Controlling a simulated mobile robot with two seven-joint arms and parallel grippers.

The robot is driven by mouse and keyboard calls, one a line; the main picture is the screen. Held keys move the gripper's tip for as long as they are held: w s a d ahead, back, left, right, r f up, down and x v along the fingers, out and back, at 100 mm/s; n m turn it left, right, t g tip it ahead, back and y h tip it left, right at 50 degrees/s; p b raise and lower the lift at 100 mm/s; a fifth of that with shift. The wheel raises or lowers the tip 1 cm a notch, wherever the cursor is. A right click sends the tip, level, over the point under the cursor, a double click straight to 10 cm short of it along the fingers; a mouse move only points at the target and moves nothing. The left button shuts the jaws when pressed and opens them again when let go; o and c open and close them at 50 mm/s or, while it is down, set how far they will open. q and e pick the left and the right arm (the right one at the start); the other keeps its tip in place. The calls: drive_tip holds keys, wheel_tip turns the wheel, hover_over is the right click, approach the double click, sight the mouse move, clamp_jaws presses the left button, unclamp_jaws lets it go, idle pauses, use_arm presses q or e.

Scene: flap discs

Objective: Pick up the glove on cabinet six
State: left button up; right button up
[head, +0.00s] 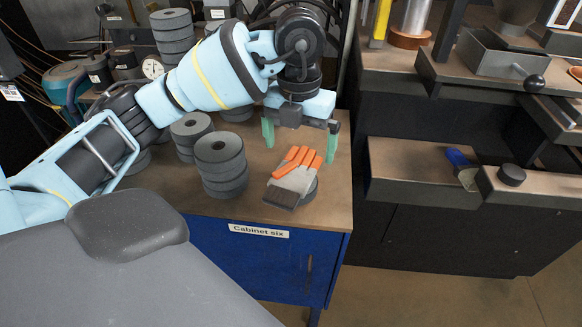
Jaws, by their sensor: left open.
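The glove (296,178), with orange fingers, a grey palm and a dark cuff, lies on the brown top of cabinet six (325,213). It rests on a dark disc that shows only partly beneath it. My left gripper (299,141) is open and empty. Its two green fingertips point down just above and behind the glove, apart from it.
Stacks of dark discs (220,165) stand left of the glove on the cabinet. Lower dark ledges on the right hold a blue-handled tool (458,160) and a small black disc (512,175). The cabinet top in front of the glove is narrow but clear.

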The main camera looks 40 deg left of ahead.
sight(294, 173)
use_arm(q)
drive_tip(key=shift+w+a+r, duration=0.15)
drive_tip(key=shift+a+r, duration=0.2)
drive_tip(key=shift+a, duration=0.15)
drive_tip(key=shift+d+f, duration=0.1)
drive_tip(key=shift+f, duration=0.95)
drive_tip(key=shift+s+f, duration=0.15)
drive_tip(key=shift+f, duration=1.3)
drive_tip(key=shift+s+f, duration=0.1)
drive_tip(key=shift+f, duration=1.35)
drive_tip(key=c, duration=1.1)
drive_tip(key=shift+o, duration=0.2)
drive_tip(key=shift+r, duration=0.15)
